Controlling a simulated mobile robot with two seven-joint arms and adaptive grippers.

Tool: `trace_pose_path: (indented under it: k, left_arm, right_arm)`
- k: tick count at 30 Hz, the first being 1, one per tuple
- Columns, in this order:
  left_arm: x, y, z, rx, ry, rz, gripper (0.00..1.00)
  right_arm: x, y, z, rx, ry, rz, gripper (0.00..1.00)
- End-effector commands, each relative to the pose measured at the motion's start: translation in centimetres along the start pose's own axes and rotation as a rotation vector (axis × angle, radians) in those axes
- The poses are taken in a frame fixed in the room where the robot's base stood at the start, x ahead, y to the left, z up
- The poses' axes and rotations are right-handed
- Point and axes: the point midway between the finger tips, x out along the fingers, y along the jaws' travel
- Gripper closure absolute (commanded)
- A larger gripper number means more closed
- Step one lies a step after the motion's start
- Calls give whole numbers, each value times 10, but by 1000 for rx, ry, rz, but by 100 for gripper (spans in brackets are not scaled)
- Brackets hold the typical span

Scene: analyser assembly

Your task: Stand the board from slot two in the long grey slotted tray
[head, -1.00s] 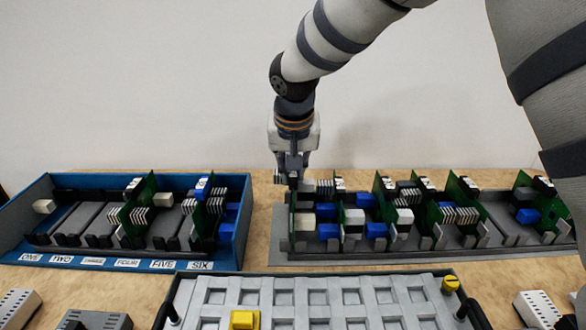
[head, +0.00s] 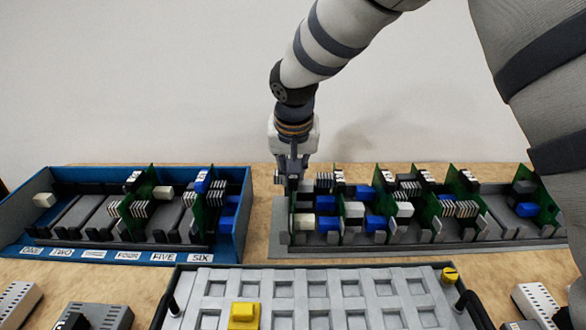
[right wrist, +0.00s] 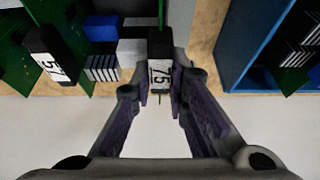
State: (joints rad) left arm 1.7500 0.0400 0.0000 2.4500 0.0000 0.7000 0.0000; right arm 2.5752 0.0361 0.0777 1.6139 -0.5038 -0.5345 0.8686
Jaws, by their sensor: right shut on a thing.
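My right gripper (head: 292,182) is shut on the top edge of a board at the left end of the long grey slotted tray (head: 420,254). In the right wrist view, the board's top block (right wrist: 159,72), marked 75, is between the fingers. The board is upright and almost edge-on in the head view, with white and blue parts (head: 303,222) low at its side. I cannot tell whether it is fully seated. The blue tray (head: 240,240) with slot labels ONE to SIX stands on the left; no board shows above the TWO label. My left gripper is out of view.
Several other green boards (head: 464,205) stand in the grey tray, right of the held one. Boards (head: 203,208) also stand in the blue tray. A grey grid plate (head: 330,300) with a yellow block (head: 243,316) lies in front. A narrow wooden strip separates the trays.

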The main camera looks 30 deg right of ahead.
Motion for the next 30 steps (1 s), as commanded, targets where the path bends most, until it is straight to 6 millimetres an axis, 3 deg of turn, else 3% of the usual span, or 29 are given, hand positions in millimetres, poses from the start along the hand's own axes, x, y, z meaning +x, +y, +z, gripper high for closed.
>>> trace_pose_path:
  k: [6,7,10,30]
  left_arm:
    - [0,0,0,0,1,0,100]
    - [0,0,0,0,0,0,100]
    - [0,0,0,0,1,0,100]
    - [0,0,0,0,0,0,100]
  right_arm:
    - [-1,0,0,0,2,-1,100]
    - [-1,0,-1,0,2,-1,83]
    - [-1,0,0,0,1,-1,62]
    - [-1,0,-1,1,0,0,57]
